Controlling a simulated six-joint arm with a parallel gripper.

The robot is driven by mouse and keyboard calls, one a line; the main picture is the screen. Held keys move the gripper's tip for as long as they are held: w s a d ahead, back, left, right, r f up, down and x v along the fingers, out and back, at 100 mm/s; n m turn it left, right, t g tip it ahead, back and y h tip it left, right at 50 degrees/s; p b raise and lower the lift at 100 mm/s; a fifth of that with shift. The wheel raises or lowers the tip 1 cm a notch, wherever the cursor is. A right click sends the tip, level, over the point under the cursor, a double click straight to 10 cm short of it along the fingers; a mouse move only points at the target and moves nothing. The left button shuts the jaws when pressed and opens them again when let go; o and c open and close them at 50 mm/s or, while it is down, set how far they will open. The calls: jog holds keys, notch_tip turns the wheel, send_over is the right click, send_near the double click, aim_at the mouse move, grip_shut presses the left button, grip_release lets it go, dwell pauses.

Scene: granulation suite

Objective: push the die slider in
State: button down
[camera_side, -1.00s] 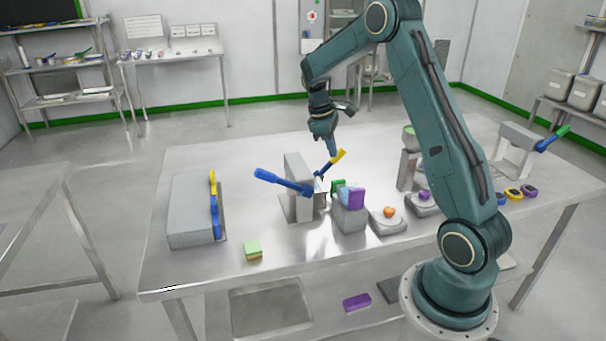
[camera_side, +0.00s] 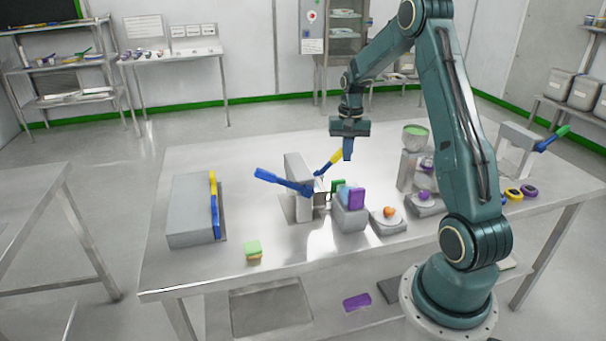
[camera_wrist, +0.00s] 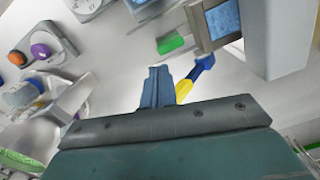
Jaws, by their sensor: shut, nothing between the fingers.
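The die slider (camera_wrist: 208,28) looks like a small metal frame with a blue-grey face. It sits beside the light grey press column (camera_wrist: 280,40), with a green handle (camera_wrist: 172,43) on its outer side. In the side view the green handle (camera_side: 338,185) shows at the right of the press (camera_side: 300,180), partly behind a grey box. My gripper (camera_side: 347,158) points down above and behind the handle, apart from it, with shut, empty fingers. In the wrist view the fingertips (camera_wrist: 158,70) appear just below the green handle.
A blue lever (camera_side: 283,182) juts left from the press. A yellow-ended lever (camera_side: 331,162) rises close to my fingers.

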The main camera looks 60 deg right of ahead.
aim_at(318, 185)
jog(key=s+m+t+y, duration=0.1)
jog(key=m, duration=0.4)
jog(key=s+m+t, duration=0.1)
jog(key=m, duration=0.4)
jog(key=s+r+m+t+y, duration=0.1)
jog(key=s+m, duration=0.1)
jog(key=m, duration=0.3)
jog(key=shift+d+r+y, duration=0.1)
jog(key=shift+d+y, duration=0.1)
jog(key=shift+y, duration=0.1)
jog(key=shift+w, duration=0.1)
jog(key=x, duration=1)
jog(key=shift+w+a, duration=1)
jog(key=shift+w, duration=0.1)
jog(key=shift+w+a, duration=0.4)
jog(key=shift+w+a, duration=1.65)
